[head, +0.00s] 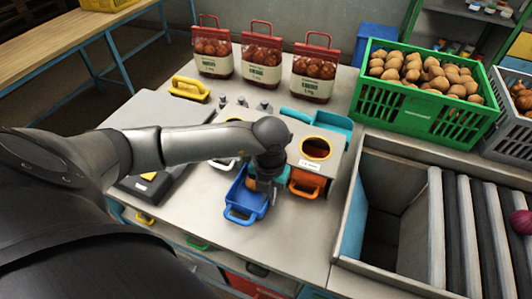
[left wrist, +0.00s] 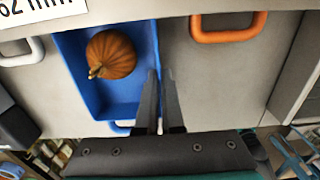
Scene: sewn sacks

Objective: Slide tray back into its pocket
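The blue tray (head: 246,197) stands out in front of the grey block (head: 328,146), its handle (head: 238,217) toward the front table edge. In the left wrist view the tray (left wrist: 75,70) holds one round orange-brown vegetable with a stem; its far end meets the block's front (left wrist: 110,8), so I cannot tell how deep it sits in the pocket. My left gripper (head: 262,185) is over the tray's right side. My right gripper is not in view.
An orange handle (left wrist: 228,27) sits right of the tray, a white handle (left wrist: 25,55) left. Bagged produce (head: 262,65), a green crate (head: 425,88) and a roller conveyor (head: 465,230) surround the work area.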

